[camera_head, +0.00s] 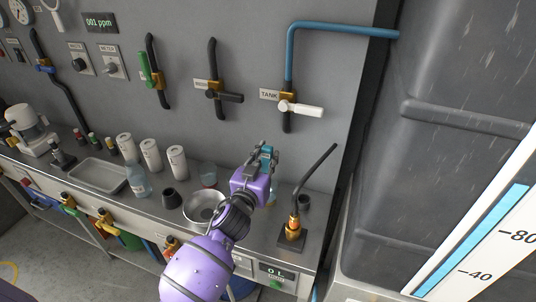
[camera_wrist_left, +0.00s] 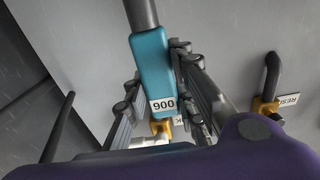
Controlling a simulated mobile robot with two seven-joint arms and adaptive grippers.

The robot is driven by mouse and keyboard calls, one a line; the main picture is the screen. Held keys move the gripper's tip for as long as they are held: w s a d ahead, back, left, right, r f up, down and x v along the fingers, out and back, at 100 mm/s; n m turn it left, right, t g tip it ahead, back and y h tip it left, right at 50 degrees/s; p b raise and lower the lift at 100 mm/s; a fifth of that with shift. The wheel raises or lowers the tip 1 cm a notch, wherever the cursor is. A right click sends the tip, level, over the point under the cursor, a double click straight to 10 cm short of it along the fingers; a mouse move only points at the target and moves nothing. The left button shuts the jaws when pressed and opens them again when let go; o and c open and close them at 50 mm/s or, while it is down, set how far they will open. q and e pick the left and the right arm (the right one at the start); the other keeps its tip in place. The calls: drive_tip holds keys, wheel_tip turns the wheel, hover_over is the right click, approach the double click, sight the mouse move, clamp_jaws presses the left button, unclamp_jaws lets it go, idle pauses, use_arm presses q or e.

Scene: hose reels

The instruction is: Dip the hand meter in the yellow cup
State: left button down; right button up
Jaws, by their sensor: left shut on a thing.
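The hand meter is a teal body with a dark rod and a small white display that looks like 900; it fills the upper middle of the left wrist view (camera_wrist_left: 152,68). My left gripper (camera_wrist_left: 156,98) is shut on it, with a finger on each side. In the head view the left gripper (camera_head: 262,160) is above the steel bench, behind and right of the metal bowl, with a bit of the teal meter (camera_head: 267,152) showing between its fingers. I cannot make out a yellow cup in either view. My right gripper is not in view.
On the bench (camera_head: 262,238) stand a metal bowl (camera_head: 203,207), a small clear cup (camera_head: 208,177), a dark cup (camera_head: 170,198), a clear bottle (camera_head: 139,183), several white canisters (camera_head: 151,156) and a tray (camera_head: 98,175). A spout (camera_head: 293,226) with a dark lever rises at the right.

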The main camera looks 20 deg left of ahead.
sight(267, 147)
use_arm(q)
drive_tip(key=shift+f+b, duration=0.7)
drive_tip(key=shift+f, duration=0.75)
drive_tip(key=shift+f+b, duration=0.9)
drive_tip(key=shift+f, duration=0.6)
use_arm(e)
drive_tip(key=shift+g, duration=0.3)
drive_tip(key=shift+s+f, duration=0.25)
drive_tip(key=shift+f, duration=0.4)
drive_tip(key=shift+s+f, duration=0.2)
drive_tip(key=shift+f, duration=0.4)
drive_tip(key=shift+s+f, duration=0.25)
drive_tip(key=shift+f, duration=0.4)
use_arm(q)
drive_tip(key=shift+r, duration=0.1)
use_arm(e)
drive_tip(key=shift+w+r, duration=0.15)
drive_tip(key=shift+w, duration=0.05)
